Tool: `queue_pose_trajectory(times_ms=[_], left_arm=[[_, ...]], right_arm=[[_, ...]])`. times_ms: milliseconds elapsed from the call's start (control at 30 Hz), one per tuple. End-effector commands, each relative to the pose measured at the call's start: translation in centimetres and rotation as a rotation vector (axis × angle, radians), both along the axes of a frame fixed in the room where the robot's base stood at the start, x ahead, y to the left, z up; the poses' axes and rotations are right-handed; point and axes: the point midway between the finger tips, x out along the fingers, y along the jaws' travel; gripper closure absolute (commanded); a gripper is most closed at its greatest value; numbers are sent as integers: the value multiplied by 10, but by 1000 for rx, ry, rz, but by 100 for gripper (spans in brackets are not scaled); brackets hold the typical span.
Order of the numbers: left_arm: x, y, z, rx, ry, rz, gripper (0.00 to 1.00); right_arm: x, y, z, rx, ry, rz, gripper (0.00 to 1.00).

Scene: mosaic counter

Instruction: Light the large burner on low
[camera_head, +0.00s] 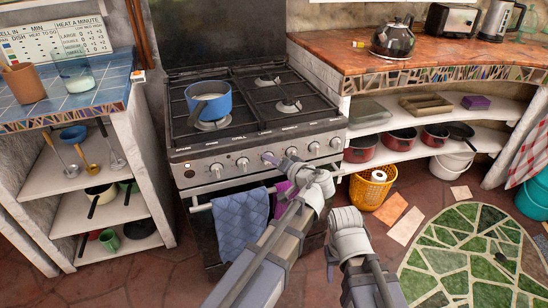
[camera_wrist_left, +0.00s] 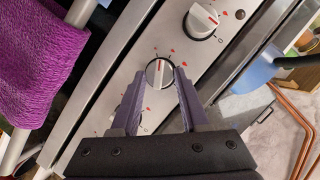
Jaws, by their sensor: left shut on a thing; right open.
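The stove (camera_head: 255,130) has a steel front panel with a row of white knobs and small red marks. My left gripper (camera_head: 268,159) is at a knob near the middle of the row. In the left wrist view its two fingers (camera_wrist_left: 160,85) sit on either side of a round white knob (camera_wrist_left: 160,72), shut on it. Another white knob (camera_wrist_left: 202,18) is clear of the fingers. A blue pot (camera_head: 208,98) stands on the front left burner. No flame is visible. My right wrist shows low in the head view, but its fingers cannot be made out.
A blue towel (camera_head: 241,222) and a purple towel (camera_wrist_left: 42,60) hang on the oven rail below the knobs. A kettle (camera_head: 393,38) stands on the right counter. A yellow basket (camera_head: 372,187) is on the floor. The other burners carry no pots.

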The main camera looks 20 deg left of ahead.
Motion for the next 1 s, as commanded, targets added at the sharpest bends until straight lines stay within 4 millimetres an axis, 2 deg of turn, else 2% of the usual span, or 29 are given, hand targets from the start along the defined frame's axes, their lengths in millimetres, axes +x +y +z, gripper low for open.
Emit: queue_pose_trajectory(times_ms=[400,1000], left_arm=[[-3,3,1,-220,-142,2,100],[-3,3,1,-287,-186,2,100]], right_arm=[[0,1,14,3,1,-1,50],[0,1,16,4,1,-1,50]])
